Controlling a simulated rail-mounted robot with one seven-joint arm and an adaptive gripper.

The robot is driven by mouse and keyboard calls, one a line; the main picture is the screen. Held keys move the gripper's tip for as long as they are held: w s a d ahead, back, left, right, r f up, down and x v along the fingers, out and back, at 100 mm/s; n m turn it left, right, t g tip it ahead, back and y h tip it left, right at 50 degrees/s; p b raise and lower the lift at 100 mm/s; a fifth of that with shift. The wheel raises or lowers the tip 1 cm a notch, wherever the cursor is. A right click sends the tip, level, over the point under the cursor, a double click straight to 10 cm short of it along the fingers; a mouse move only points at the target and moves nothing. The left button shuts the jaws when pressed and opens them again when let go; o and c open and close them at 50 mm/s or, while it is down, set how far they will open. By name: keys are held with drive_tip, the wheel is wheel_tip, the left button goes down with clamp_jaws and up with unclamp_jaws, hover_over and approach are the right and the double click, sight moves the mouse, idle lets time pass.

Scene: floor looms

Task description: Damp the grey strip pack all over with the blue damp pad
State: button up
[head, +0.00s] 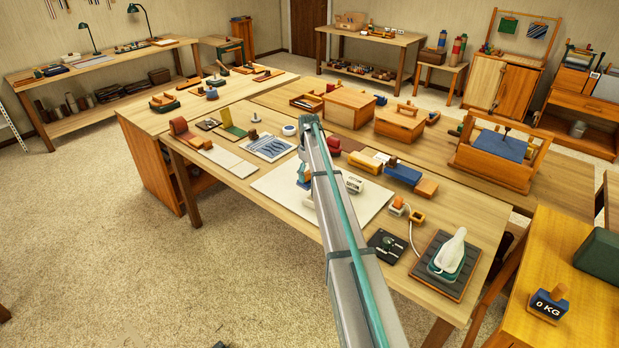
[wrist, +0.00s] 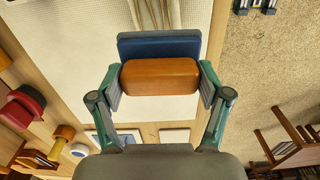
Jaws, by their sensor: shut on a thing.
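My gripper (wrist: 159,82) is shut on the orange wooden handle (wrist: 160,77) of the blue damp pad (wrist: 158,45). The pad is above or on the pale mat; I cannot tell whether it touches. Pale greyish-tan strips (wrist: 155,12), which look like the strip pack, run out of the top of the wrist view just beyond the pad. Their far part is out of frame.
A patterned sheet (head: 268,147) lies to the left. The mat's left part is bare.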

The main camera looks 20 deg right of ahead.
drive_tip(key=shift+r, duration=1.05)
drive_tip(key=shift+f, duration=0.1)
